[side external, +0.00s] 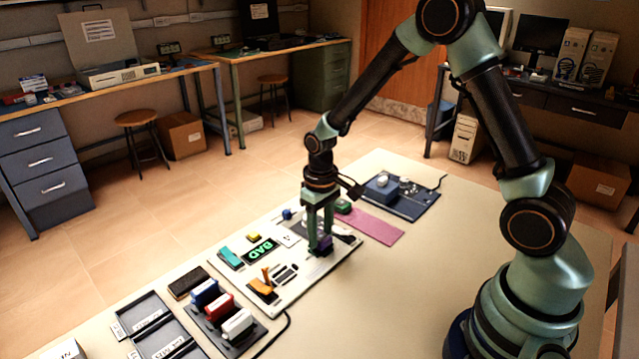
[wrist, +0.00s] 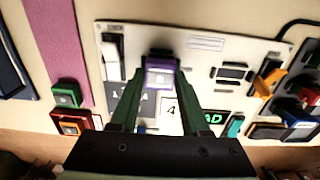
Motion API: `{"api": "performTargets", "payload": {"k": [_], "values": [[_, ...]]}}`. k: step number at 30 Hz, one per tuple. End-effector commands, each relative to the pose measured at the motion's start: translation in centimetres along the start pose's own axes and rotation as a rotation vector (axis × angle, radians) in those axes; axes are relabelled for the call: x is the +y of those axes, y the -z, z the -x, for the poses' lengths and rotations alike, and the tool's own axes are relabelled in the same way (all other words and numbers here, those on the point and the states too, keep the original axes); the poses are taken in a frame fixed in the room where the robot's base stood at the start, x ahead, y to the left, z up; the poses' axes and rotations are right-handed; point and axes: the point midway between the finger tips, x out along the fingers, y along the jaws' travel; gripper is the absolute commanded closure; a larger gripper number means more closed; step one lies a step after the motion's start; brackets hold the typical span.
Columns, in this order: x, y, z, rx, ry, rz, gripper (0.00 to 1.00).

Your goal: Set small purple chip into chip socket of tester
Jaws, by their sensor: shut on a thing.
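My gripper (side external: 321,248) points straight down over the white tester panel (side external: 312,278). Its two green fingers are shut on the small purple chip (side external: 325,242). In the wrist view my gripper (wrist: 159,76) has the purple chip (wrist: 160,64) between its fingertips. The chip is low over the tester (wrist: 205,28); I cannot tell if it touches the panel. Dark slotted parts (wrist: 232,74) lie to the right of the chip, near an orange lever (wrist: 268,79). I cannot tell which part is the chip socket. The tester's display (side external: 258,251) reads "BAD" in green.
A pink mat (side external: 374,226) and a dark board (side external: 408,203) lie beyond the tester. Blue, red and white blocks (side external: 220,306) stand in a rack at the near side, beside dark trays (side external: 155,329). A green block (wrist: 67,93) is left of the tester. The table's right side is clear.

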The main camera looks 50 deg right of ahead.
Motion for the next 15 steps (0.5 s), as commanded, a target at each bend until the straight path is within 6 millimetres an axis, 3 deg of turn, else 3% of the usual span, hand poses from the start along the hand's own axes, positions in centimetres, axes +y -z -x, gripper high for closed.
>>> {"api": "performTargets", "payload": {"k": [15], "values": [[0.00, 0.01, -0.55, 0.000, 0.000, 0.000, 0.94]]}}
